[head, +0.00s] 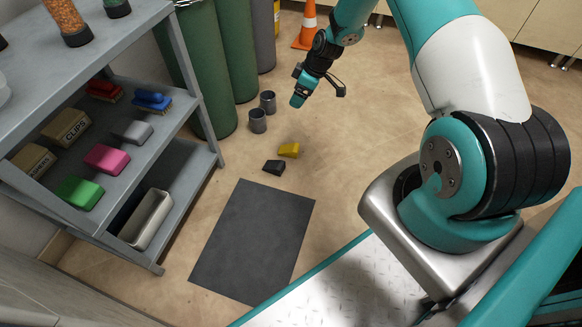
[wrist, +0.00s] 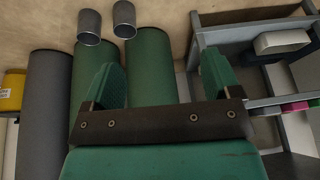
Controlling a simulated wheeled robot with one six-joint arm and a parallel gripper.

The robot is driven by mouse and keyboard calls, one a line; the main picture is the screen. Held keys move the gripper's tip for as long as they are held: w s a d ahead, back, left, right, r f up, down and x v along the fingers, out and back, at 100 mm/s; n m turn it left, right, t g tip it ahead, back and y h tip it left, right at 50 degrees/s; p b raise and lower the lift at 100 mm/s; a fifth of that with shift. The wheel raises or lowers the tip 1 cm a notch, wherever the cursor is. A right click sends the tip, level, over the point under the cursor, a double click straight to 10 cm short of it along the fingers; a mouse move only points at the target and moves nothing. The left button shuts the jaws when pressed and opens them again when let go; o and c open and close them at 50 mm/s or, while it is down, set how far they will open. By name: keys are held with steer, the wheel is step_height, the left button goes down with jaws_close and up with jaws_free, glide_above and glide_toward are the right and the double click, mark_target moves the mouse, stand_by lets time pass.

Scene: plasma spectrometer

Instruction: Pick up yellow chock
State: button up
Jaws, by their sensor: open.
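The yellow chock (head: 289,150) lies on the tan floor in the head view, just beyond the dark mat and close to a dark grey chock (head: 274,167). My gripper (head: 298,100) is up and beyond the yellow chock, apart from it, near the two grey cups. In the wrist view my gripper (wrist: 160,85) shows two teal fingers spread wide with nothing between them. The yellow chock does not show in the wrist view.
Two grey cups (head: 258,120) stand on the floor near green cylinders (head: 210,70). A grey shelf (head: 150,150) with coloured blocks and brushes stands left. A dark mat (head: 252,240) lies in front. An orange cone (head: 308,28) is at the back. Floor right of the chocks is clear.

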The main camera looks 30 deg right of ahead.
steer(key=b, duration=0.4)
glide_toward(294, 147)
steer(key=b+x, duration=0.5)
steer(key=b, duration=0.2)
steer(key=shift+d+f, duration=0.1)
steer(key=shift+f, duration=0.05)
steer(key=b+x, duration=0.5)
steer(key=shift+f, duration=0.35)
steer(key=shift+r, duration=0.15)
steer(key=shift+a, duration=0.2)
steer(key=c, duration=1.1)
steer(key=shift+o, duration=0.2)
steer(key=shift+r, duration=0.1)
